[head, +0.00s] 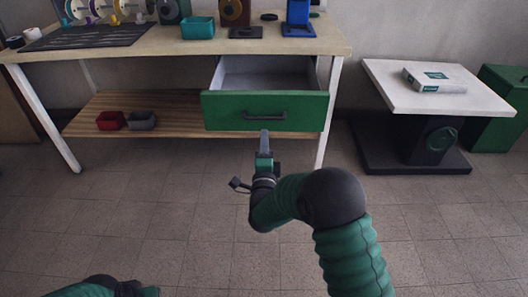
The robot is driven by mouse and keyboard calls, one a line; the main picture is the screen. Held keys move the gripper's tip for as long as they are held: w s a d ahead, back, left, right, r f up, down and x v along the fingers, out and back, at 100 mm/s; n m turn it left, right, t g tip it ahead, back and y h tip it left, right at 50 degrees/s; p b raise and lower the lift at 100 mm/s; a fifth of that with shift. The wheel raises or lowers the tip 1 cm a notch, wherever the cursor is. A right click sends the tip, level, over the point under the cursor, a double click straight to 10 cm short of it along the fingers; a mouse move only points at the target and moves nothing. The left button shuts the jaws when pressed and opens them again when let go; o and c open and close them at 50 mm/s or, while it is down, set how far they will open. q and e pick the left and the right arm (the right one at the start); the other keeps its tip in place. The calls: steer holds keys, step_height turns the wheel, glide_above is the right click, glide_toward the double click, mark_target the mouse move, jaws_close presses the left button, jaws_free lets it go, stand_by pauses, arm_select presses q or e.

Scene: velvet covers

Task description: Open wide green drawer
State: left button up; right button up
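The wide green drawer (225,112) hangs under the right part of the workbench and is pulled out, so its grey inside shows and looks empty. A dark bar handle (265,116) is on its front. My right gripper (264,138) is just below the handle in the picture, pointing at the drawer front. Its fingers are seen nearly edge-on, so I cannot tell whether they are open or touching the drawer. At the lower left only part of my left arm shows; its gripper fingers are not visible.
The workbench top (150,45) carries a dark mat (85,37), a teal bin (198,27) and a blue stand (298,20). Red (111,121) and grey bins (142,121) sit on the lower shelf. A white-topped table (385,80) stands right. The tiled floor is clear.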

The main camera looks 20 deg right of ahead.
steer(key=p+v, duration=0.1)
steer(key=v, duration=0.6)
steer(key=shift+s+f, duration=0.2)
steer(key=shift+s, duration=0.05)
